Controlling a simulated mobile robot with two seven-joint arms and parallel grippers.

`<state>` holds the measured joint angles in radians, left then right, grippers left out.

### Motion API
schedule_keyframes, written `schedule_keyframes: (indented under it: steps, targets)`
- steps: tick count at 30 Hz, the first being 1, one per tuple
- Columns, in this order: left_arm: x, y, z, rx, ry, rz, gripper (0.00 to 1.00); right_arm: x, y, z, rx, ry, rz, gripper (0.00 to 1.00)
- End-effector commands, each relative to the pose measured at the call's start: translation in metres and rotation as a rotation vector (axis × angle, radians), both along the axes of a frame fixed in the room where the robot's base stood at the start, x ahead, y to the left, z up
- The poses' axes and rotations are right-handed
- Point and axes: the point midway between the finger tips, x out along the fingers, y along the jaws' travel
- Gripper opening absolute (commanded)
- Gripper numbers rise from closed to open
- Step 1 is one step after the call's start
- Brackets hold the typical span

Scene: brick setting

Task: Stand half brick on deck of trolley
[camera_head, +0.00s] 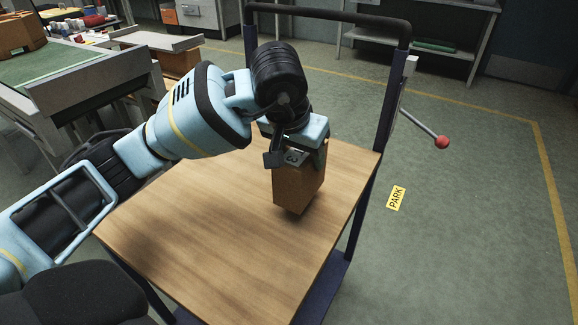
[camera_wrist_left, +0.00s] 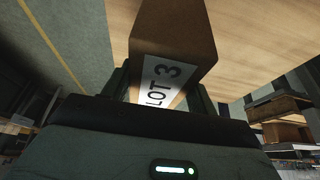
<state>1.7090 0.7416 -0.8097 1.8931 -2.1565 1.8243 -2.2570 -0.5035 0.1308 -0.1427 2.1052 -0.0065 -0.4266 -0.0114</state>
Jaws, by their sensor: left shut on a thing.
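The half brick (camera_head: 299,187) is a brown block with a white label, held upright over the wooden deck of the trolley (camera_head: 215,225). My left gripper (camera_head: 291,150) points down and is shut on the brick's upper part. In the left wrist view the brick (camera_wrist_left: 172,30) sits between the fingers (camera_wrist_left: 160,95), its label reading "LOT 3". The brick's lower end is close to the deck near its right side. I cannot tell if it touches. My right gripper is not in view.
The trolley's dark handle frame (camera_head: 375,140) rises behind and right of the deck. A lever with a red knob (camera_head: 442,142) sticks out to the right. A workbench (camera_head: 90,80) stands at the left. The deck's front and left parts are clear.

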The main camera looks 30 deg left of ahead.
Motion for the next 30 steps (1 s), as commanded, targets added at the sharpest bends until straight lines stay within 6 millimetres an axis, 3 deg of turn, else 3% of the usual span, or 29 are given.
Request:
schedule_keyframes:
  steps: [6, 13, 22, 30]
  targets:
    - [-0.008, 0.020, -0.001, -0.002, -0.004, 0.000, 0.00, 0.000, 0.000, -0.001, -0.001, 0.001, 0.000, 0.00]
    - [-0.008, 0.021, -0.003, -0.002, -0.003, -0.002, 0.00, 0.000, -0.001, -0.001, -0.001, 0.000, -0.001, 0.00]
    - [-0.008, 0.020, -0.036, -0.001, -0.002, -0.003, 0.00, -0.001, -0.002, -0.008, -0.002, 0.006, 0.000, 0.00]
    - [-0.008, 0.020, -0.036, -0.001, -0.004, -0.002, 0.00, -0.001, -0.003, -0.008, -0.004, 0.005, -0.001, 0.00]
